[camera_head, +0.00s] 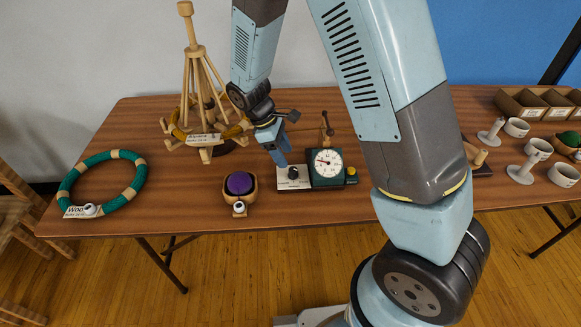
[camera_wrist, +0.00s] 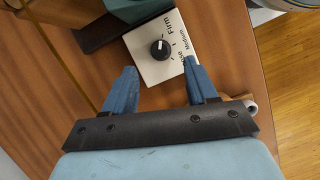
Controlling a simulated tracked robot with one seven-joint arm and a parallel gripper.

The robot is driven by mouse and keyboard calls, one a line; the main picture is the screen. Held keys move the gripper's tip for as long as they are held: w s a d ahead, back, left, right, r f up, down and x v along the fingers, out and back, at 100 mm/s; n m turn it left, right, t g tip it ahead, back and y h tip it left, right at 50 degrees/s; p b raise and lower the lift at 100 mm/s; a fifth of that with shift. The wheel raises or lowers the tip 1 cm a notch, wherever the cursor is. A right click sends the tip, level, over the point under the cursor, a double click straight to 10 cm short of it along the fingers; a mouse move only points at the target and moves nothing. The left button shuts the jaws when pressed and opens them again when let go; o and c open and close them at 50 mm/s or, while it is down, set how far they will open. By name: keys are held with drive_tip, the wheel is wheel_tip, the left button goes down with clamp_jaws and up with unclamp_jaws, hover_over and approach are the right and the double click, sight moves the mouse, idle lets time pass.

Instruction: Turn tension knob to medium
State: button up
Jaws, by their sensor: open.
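The tension knob (camera_wrist: 160,49) is a small black dial with a white pointer mark, on a pale square plate (camera_wrist: 148,70). In the wrist view, the plate reads "Firm", "Medium" and a partly hidden word ending in "ose". The pointer mark runs roughly toward the picture's top, nearest "Firm"; its exact setting is hard to tell. In the head view, the knob (camera_head: 293,172) sits on its plate (camera_head: 294,184) near the table's front edge. My gripper (camera_wrist: 159,72) is open and empty, its blue fingers apart, just short of the knob. In the head view, my gripper (camera_head: 283,160) is just above the plate.
A dark green box with a white dial (camera_head: 328,162) adjoins the plate's right side. A purple ball in a wooden holder (camera_head: 239,184) stands left. A wooden yarn stand (camera_head: 195,60), green ring (camera_head: 125,193), white cups (camera_head: 539,148) and a divided tray (camera_head: 522,110) share the table.

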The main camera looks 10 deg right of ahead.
sight(293, 168)
drive_tip(key=shift+x, duration=3.2)
drive_tip(key=shift+a, duration=0.1)
drive_tip(key=c, duration=1)
drive_tip(key=shift+w, duration=0.1)
drive_tip(key=m+g, duration=0.1)
drive_tip(key=m, duration=0.1)
drive_tip(key=m+y, duration=0.1)
drive_tip(key=m, duration=0.2)
drive_tip(key=shift+w+d+m+g, duration=0.1)
drive_tip(key=shift+d+m+g, duration=0.1)
drive_tip(key=shift+m+g, duration=0.15)
drive_tip(key=m+y, duration=0.1)
drive_tip(key=m, duration=0.2)
drive_tip(key=m+g+y, duration=0.1)
drive_tip(key=m, duration=0.2)
drive_tip(key=shift+w+d, duration=0.1)
